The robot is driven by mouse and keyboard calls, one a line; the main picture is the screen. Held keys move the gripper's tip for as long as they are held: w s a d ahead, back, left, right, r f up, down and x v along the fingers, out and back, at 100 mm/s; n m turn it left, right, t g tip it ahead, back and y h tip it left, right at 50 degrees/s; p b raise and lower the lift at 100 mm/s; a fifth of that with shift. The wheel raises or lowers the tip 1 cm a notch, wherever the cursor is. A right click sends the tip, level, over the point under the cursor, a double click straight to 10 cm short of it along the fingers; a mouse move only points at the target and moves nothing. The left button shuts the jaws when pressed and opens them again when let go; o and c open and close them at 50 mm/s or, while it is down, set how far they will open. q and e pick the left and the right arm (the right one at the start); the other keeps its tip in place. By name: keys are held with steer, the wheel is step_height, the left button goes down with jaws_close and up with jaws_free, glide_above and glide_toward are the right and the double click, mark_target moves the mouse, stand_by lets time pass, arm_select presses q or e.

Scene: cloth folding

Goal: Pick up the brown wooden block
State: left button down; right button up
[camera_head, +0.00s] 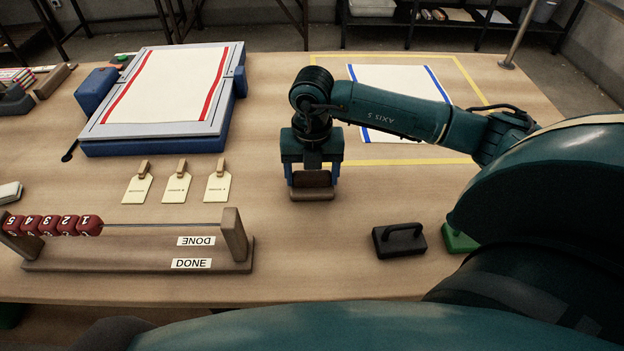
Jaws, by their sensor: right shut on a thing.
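The brown wooden block (312,194) is at the middle of the table, directly under my right gripper (311,180). My right arm comes in from the right and the gripper points down. Its blue-green fingers are on either side of the block's upper part, and it is shut on the block. The block is at or very near the tabletop; I cannot tell whether there is a gap beneath it. My left gripper is not in view.
A dark block with a handle (399,240) and a partly hidden green one (459,239) lie front right. A screen-printing frame (228,95), paper tags (176,188) and a bead counter (236,236) are left. A blue-striped cloth (391,77) lies behind my right arm inside yellow tape (462,70).

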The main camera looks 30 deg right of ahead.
mark_target(312, 173)
steer(key=shift+r, duration=0.15)
step_height(312, 173, up, 10)
steer(key=shift+f, duration=0.1)
stand_by(0.3)
